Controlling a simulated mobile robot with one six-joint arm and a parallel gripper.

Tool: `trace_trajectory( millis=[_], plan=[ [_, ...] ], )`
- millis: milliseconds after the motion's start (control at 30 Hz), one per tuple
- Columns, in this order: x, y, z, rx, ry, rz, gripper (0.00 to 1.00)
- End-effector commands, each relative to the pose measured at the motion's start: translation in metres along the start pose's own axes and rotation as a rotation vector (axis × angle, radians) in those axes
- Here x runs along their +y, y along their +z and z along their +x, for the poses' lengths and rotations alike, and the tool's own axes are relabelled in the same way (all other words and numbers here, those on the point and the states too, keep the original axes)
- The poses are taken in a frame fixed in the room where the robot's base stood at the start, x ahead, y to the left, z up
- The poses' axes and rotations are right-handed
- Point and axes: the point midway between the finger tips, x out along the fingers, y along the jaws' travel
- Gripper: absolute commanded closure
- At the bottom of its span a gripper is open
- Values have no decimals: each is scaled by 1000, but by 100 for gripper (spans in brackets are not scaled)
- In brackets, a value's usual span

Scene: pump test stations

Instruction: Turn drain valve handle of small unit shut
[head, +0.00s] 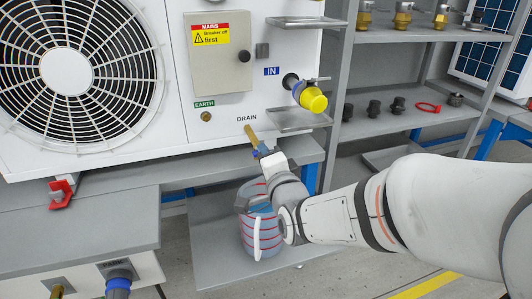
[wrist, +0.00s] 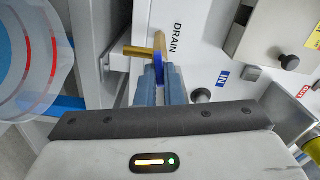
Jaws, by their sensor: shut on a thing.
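The drain valve (head: 251,135) is a brass fitting below the DRAIN label on the white unit's front panel. In the wrist view, a brass part of the valve (wrist: 137,51) points left and another runs up past the jaws. The blue handle (wrist: 159,61) shows between the fingertips. My gripper (head: 261,150) reaches the valve from the lower right in the head view. In the wrist view, my gripper (wrist: 159,77) is shut on the blue handle, and its fingers hide most of it.
A clear container with red bands (head: 262,228) stands on the low shelf below the valve. A small metal tray (head: 298,120) and the yellow-capped IN port (head: 312,100) are close on the right. A grey bench (head: 80,228) is at the left.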

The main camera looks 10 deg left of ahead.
Motion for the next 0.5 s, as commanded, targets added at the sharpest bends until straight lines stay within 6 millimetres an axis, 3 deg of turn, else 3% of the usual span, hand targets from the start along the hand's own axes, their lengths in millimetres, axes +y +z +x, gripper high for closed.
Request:
trace_trajectory(
  millis=[500],
  plan=[
    [2, 2, 0, -4, 2, 238, 100]
  ],
)
